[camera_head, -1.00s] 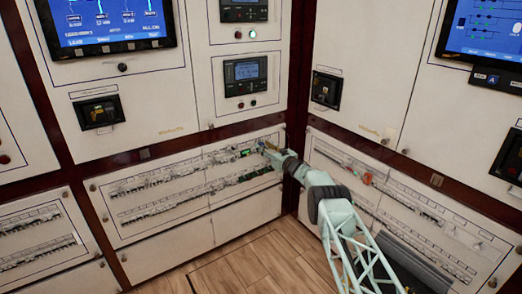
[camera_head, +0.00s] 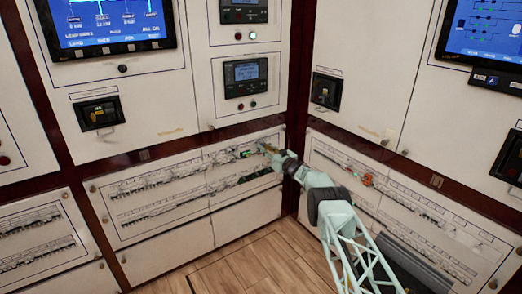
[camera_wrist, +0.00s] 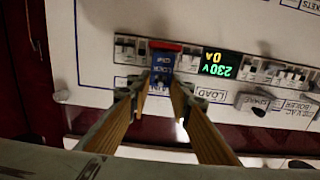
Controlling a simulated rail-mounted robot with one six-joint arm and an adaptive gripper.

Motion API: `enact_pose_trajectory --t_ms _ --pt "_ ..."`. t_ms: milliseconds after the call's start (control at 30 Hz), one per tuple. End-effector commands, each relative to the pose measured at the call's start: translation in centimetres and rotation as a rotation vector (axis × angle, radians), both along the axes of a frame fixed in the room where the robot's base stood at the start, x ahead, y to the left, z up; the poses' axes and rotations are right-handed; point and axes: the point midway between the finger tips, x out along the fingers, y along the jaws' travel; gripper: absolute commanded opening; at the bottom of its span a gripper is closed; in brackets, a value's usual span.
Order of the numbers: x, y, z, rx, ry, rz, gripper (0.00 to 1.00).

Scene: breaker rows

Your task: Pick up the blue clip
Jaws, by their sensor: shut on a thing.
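The blue clip (camera_wrist: 162,62), marked with pale lettering and with a red edge at its top, sits on the breaker row in the wrist view. My gripper (camera_wrist: 160,88) has its two long tan fingers on either side of the clip's lower end and is shut on it. In the head view my gripper (camera_head: 266,149) is at the right end of the upper breaker row on the left panel. The clip is too small to make out there.
The right panel (camera_head: 400,205) stands close beside my arm.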

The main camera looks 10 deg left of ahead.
Motion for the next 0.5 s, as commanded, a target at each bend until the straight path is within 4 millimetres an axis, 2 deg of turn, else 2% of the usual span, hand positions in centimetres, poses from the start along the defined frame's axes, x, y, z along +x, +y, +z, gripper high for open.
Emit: enact_pose_trajectory --t_ms 500 --pt "-0.13 -0.15 0.23 0.000 0.001 0.001 0.09"
